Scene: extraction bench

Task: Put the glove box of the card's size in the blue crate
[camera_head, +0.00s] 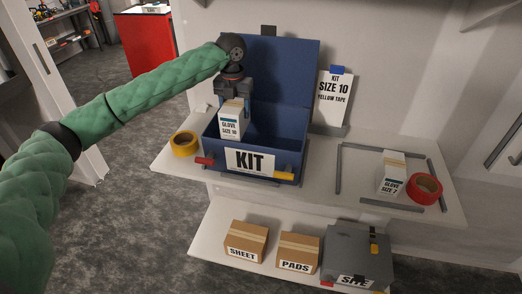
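The card (334,98) behind the shelf reads KIT, SIZE 10, YELLOW TAPE. The blue crate (290,160), labelled KIT, stands with its lid raised at the back. My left gripper (234,98) points down over the crate's left part, its fingers around the top of the glove box marked SIZE 10 (231,123). That box is upright at the crate's opening; its lower end is near the front rim, and I cannot tell whether it touches the crate. Another glove box, marked SIZE 7 (391,176), stands on the right of the shelf. My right gripper is not in view.
A yellow tape roll (184,144) lies left of the crate, and a red tape roll (424,188) lies beside the SIZE 7 box, within a grey frame (339,170). The lower shelf holds SHEET (246,241) and PADS (298,252) boxes and a grey SITE case (357,250).

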